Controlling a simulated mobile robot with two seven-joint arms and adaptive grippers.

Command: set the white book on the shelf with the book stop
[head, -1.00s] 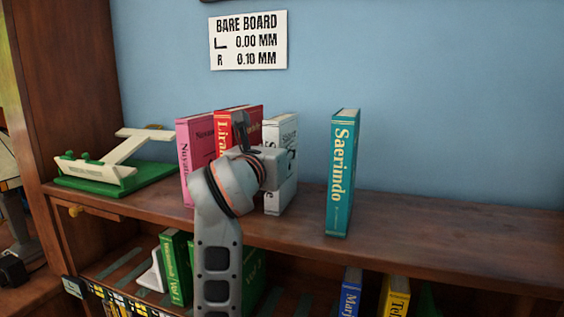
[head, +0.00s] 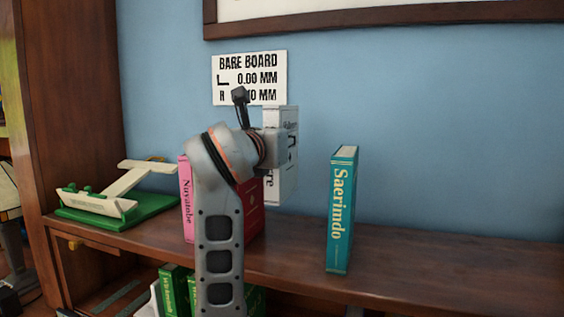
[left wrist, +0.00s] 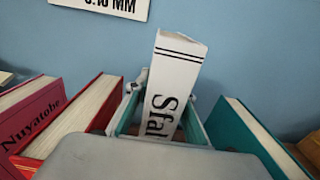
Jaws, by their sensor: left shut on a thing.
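The white book (head: 283,150), titled in black, is upright and held above the upper shelf (head: 420,275). My left gripper (head: 272,148) is shut on it; in the left wrist view the fingers (left wrist: 163,112) sit on both sides of the white book (left wrist: 172,80). A pale wedge-like piece (head: 155,298), perhaps the book stop, shows partly on the lower shelf beside green books; I cannot tell for sure. My right gripper is not in view.
A pink book (head: 187,200) and a red book (head: 252,212) stand left of the gap, a teal book (head: 341,210) right. A green and white stand (head: 118,200) sits at far left. A sign (head: 250,77) and picture frame (head: 390,20) are on the wall. The shelf's right is clear.

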